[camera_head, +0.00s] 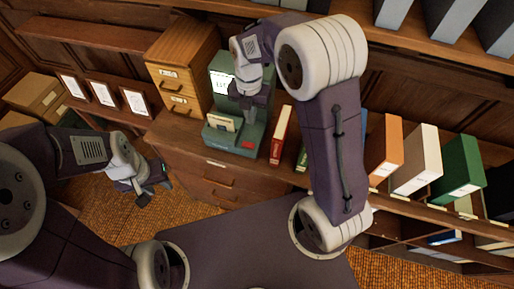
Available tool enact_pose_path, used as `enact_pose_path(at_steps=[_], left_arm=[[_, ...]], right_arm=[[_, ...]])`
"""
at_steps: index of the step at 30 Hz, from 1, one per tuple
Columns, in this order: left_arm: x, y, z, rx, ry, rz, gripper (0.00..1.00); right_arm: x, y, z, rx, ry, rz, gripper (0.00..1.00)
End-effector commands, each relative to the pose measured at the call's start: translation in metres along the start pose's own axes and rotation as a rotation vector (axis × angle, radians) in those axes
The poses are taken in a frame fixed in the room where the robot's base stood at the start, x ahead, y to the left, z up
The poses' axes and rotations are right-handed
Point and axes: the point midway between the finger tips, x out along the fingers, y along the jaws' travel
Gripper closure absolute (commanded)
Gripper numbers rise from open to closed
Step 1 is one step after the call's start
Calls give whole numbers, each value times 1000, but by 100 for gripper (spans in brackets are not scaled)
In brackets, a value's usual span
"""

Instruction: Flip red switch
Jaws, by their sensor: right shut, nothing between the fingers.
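A green machine (222,136) stands on the wooden cabinet in the middle, with a lit white screen (220,83) and a pale card in a slot at its front left. A small red switch (247,145) sits low on the right of its front. My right gripper (250,120) is shut and empty, pointing down in front of the machine just above the red switch. I cannot tell whether it touches the machine. My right wrist hides part of the machine's upper right. My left gripper (156,194) hangs empty at the left, over the floor, well away from the machine, and its fingers look apart.
A wooden drawer box (178,75) stands left of the machine. A red binder (281,135) stands close on its right. Orange, cream and green binders (462,165) line the shelf further right. Framed cards (103,94) stand at the left.

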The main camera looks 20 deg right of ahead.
Motion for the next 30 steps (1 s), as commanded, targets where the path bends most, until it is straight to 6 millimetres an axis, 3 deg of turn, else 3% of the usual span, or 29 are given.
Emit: enact_pose_path(at_steps=[14,30], left_arm=[[0,0,0,0,1,0,64],[-21,0,-2,0,1,0,64]], right_arm=[[10,1,-2,-6,2,-2,100],[117,1,-3,-5,3,-3,100]])
